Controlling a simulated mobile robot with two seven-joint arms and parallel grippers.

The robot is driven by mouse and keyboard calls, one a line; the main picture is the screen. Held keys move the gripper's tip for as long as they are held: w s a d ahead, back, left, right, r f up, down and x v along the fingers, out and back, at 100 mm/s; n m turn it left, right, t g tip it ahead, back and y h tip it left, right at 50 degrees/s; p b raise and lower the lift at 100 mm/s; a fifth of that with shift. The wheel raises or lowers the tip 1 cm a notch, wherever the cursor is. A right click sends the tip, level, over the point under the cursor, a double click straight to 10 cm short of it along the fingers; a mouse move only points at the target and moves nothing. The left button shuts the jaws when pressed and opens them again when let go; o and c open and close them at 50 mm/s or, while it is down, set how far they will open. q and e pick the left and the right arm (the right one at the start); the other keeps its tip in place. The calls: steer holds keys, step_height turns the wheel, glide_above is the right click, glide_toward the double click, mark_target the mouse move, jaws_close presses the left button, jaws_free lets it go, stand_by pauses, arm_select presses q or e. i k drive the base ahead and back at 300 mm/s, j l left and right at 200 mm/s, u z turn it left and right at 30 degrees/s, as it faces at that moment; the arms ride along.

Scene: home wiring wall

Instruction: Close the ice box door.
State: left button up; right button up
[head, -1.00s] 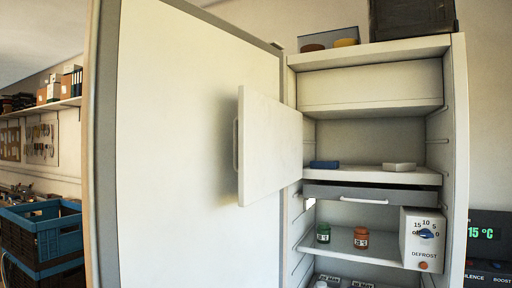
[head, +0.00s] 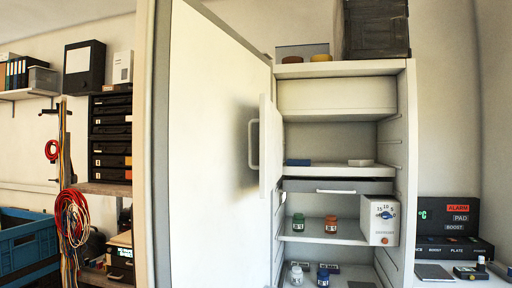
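The ice box door (head: 268,145) is a small white panel with a pale handle (head: 253,144) on its left side. It stands open, swung out from the left side of the fridge and seen nearly edge-on. The ice box compartment (head: 330,140) behind it is open to view, with a blue block (head: 298,162) and a whitish block (head: 361,162) on its floor. The large fridge door (head: 210,150) also stands wide open to the left. Neither of my grippers shows in the head view.
A dark drawer (head: 340,187) sits under the ice box, with jars (head: 330,224) and a defrost dial box (head: 381,220) below. An alarm panel (head: 447,218) stands on the right. Cables (head: 72,225) and a blue crate (head: 25,245) are at left.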

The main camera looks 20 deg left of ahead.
mark_target(270, 167)
steer(key=k+j, duration=0.1)
steer(key=j, duration=0.2)
steer(key=k+j, duration=0.1)
steer(key=j, duration=0.2)
steer(key=k+j, duration=0.1)
steer(key=j, duration=0.2)
steer(key=j+z, duration=0.1)
steer(key=j, duration=1)
